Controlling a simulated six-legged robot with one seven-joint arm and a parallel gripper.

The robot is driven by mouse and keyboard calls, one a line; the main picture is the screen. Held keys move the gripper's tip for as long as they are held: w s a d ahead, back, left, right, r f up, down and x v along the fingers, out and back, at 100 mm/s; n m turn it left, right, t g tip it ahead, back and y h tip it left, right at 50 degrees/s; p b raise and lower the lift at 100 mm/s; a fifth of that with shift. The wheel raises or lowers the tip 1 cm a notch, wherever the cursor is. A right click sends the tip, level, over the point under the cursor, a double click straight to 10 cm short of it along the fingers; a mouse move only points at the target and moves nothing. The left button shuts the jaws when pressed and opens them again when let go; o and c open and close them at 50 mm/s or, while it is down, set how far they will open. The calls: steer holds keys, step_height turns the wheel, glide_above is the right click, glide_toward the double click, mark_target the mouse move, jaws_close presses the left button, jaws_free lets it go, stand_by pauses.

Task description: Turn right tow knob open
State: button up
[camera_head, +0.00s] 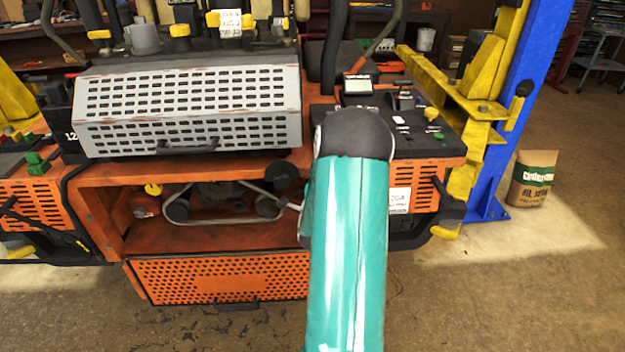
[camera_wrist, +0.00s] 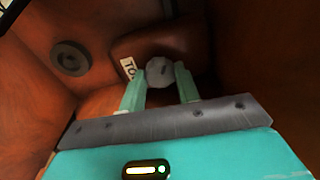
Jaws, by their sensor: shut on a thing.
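The tow knob (camera_wrist: 160,72) is a small grey knob in the wrist view, inside an orange recess. A white label (camera_wrist: 128,68) beginning with "TO" is just left of it. My gripper (camera_wrist: 160,80) has its two green fingers on either side of the knob, shut on it. In the head view my teal and dark arm reaches into the right part of the orange mower, and it hides my gripper and the knob.
Orange walls surround my gripper closely, with a round dark fitting (camera_wrist: 70,58) at left. A grey perforated cover (camera_head: 190,105) tops the mower. A blue lift post (camera_head: 525,100) and a paper bag (camera_head: 532,180) stand at right.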

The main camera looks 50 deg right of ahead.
steer(key=n+t, duration=0.1)
steer(key=n, duration=0.5)
steer(key=shift+s, duration=0.1)
stand_by(0.4)
steer(key=o, duration=1)
steer(key=v, duration=1.3)
steer(key=shift+s+a+r, duration=0.1)
steer(key=shift+s+a, duration=0.15)
steer(key=shift+a, duration=0.05)
